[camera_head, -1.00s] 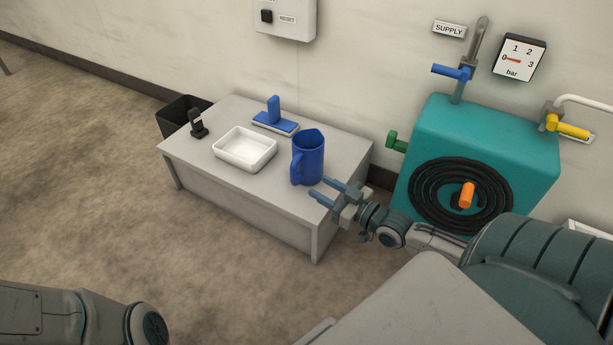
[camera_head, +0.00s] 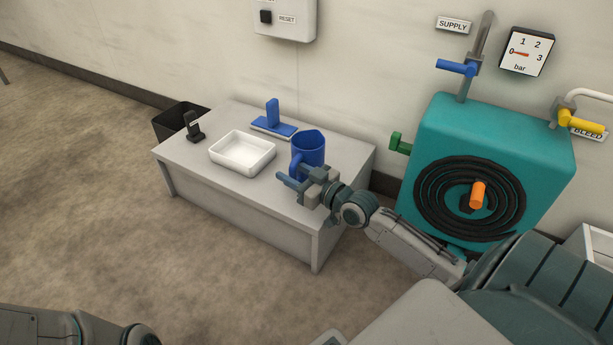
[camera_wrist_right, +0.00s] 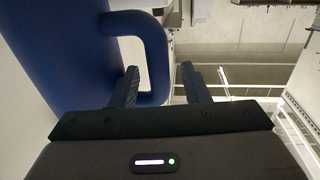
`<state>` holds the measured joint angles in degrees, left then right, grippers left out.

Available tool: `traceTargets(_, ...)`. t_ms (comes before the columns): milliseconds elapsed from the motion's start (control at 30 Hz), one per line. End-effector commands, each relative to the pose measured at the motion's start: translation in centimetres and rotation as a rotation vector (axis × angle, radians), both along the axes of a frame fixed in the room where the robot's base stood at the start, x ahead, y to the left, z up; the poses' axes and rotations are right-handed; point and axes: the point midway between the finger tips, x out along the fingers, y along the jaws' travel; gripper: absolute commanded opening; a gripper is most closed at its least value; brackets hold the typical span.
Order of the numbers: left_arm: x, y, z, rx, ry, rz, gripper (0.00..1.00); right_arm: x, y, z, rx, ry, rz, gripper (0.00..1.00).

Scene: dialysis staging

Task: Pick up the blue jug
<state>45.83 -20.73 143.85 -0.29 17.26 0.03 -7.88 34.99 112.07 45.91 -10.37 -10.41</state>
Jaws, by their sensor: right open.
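The blue jug (camera_head: 310,146) stands upright on the grey table, near its right end. My right gripper (camera_head: 287,171) is at the near side of the jug, open, fingers pointing left, and hides its lower part. In the right wrist view the jug (camera_wrist_right: 65,55) fills the left side, and its handle (camera_wrist_right: 158,60) shows between the open fingertips of my right gripper (camera_wrist_right: 160,76). I cannot tell whether a finger touches the handle. My left gripper is not in view; only part of my left arm shows at lower left.
On the grey table (camera_head: 220,190) are a white tray (camera_head: 242,166), a blue block on a flat base (camera_head: 273,124) and a black handset in a stand (camera_head: 194,128). A dark bin (camera_head: 175,122) stands behind. A teal machine (camera_head: 490,135) with a coiled black hose is at right.

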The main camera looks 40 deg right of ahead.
Motion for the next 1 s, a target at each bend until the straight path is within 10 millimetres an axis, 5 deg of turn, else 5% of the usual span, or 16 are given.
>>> traceTargets(300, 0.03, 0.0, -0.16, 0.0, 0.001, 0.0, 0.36, 0.38, 0.1, 0.05, -0.001, 0.001, 0.001, 0.4)
traceTargets(500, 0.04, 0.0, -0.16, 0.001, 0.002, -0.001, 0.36, 0.36, 0.1, 0.04, -0.001, 0.001, 0.0, 0.01)
traceTargets(1000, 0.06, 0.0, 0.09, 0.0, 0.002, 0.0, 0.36, 0.35, 0.11, 0.38, -0.002, -0.001, 0.001, 0.0)
